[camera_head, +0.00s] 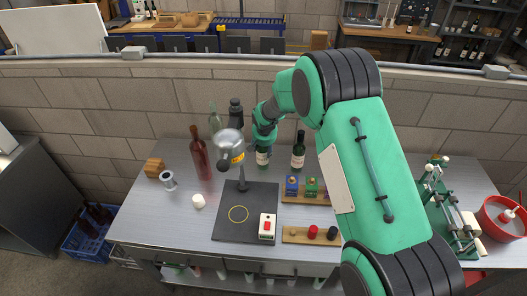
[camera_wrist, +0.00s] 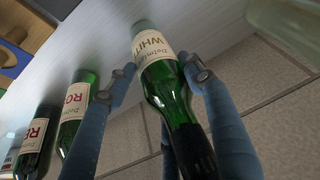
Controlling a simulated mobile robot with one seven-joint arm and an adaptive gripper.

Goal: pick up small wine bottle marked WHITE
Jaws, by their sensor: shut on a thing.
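The small green wine bottle with a cream label reading WHITE (camera_wrist: 152,48) is between the blue fingers of my gripper (camera_wrist: 163,72) in the wrist view. The fingers close on its body around the label and shoulder, and the dark neck points back toward the camera. In the head view the bottle (camera_head: 262,158) shows just below my gripper (camera_head: 264,143), at the back of the steel bench. I cannot tell whether its base touches the bench. The gripper partly hides its upper part.
Another dark green bottle (camera_head: 298,154) stands right of the gripper. A tall reddish bottle (camera_head: 201,160) and a clear green bottle (camera_head: 215,121) stand left. A grey device on a dark base (camera_head: 262,193) is in front. In the wrist view, bottles labelled RO... (camera_wrist: 76,120) are at left.

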